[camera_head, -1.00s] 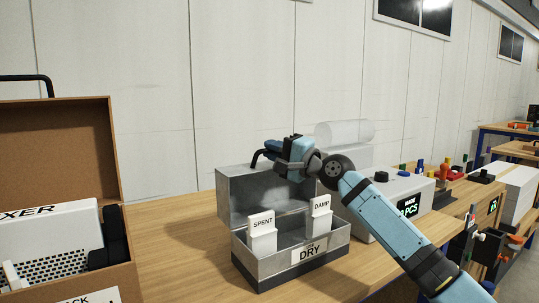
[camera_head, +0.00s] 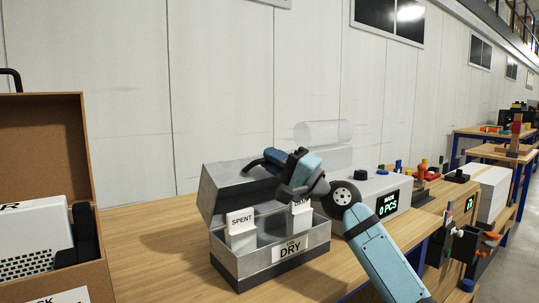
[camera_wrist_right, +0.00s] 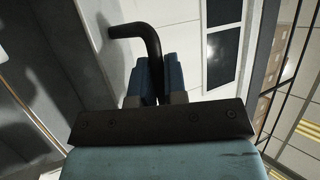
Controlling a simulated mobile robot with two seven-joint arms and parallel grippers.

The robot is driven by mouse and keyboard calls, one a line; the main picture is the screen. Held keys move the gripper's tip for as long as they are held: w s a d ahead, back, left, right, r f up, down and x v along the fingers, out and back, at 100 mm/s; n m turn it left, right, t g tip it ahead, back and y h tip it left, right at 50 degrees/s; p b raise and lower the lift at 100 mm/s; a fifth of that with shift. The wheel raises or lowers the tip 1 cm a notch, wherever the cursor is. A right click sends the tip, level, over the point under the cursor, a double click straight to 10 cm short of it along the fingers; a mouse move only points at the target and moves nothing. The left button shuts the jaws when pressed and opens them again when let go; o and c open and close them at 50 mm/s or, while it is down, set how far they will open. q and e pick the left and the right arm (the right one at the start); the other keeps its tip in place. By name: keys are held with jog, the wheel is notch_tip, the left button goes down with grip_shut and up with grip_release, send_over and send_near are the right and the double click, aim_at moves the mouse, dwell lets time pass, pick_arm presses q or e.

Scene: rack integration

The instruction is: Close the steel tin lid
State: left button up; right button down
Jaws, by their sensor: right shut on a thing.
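The steel tin (camera_head: 270,262) stands on the wooden bench, with a DRY label on its front. Inside stand two white cards, one marked SPENT (camera_head: 241,230) and the other (camera_head: 301,215) partly covered by my gripper. My right gripper (camera_head: 276,160) is above the tin at the lid's upper edge. It is shut on the lid's black bent handle (camera_wrist_right: 138,32), which runs between the blue fingers in the right wrist view. My left gripper is out of view.
An open brown case (camera_head: 42,140) with a white perforated unit stands at the left. A grey box with a PCS display (camera_head: 388,204) stands right of the tin, by my right arm. A clear cylinder (camera_head: 323,132) lies behind. Bare bench (camera_head: 150,255) separates case and tin.

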dwell(0.3)
jog(key=c, duration=1.2)
grip_release()
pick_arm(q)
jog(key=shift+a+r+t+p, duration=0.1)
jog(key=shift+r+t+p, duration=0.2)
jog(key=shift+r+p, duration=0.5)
pick_arm(e)
jog(key=v, duration=1.4)
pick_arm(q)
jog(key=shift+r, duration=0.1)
